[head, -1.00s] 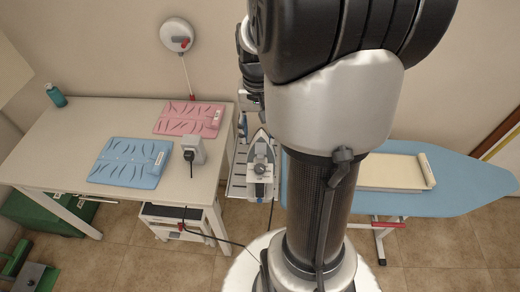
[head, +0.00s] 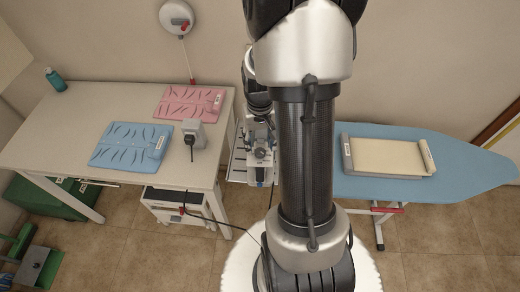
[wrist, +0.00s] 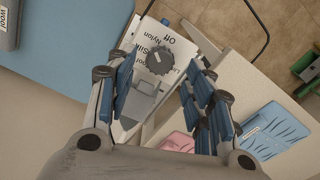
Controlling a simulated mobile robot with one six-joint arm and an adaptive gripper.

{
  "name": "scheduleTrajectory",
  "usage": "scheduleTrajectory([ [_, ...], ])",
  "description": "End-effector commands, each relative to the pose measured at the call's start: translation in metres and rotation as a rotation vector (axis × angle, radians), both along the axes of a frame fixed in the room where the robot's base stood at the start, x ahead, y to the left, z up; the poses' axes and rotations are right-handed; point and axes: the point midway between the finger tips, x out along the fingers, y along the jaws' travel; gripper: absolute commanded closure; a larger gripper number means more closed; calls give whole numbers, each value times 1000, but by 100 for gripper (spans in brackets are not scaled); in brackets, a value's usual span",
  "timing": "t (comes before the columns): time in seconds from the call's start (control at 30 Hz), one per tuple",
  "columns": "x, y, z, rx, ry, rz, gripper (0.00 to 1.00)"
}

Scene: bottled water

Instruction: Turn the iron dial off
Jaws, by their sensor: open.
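The iron's dial (wrist: 158,58) is a round dark knob on a white panel (wrist: 150,38) printed with words such as Off, Nylon and Silk. A grey pointed part (wrist: 143,97) lies just below the dial in the wrist view. My gripper (wrist: 160,73) is open, with one blue-padded finger on each side of the dial and grey part. I cannot tell whether either finger touches the dial, or which word it points to. In the head view my gripper (head: 260,152) is over the iron and hides most of it.
A blue ironing board (head: 465,170) holds a cream pad (head: 385,156) on the right. The white table (head: 75,115) on the left bears a blue folded item (head: 128,146), a pink one (head: 190,102) and a grey plug block (head: 194,133). A cord runs over the floor.

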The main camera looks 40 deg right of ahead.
Motion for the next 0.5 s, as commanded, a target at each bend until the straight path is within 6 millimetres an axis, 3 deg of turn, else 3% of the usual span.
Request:
scheduleTrajectory([
  [0.03, -1, 1, -11, 2, 3, 0, 52],
  [0.2, 0, 0, -28, 1, 2, 0, 52],
  [0.5, 0, 0, -32, -1, -1, 0, 52],
])
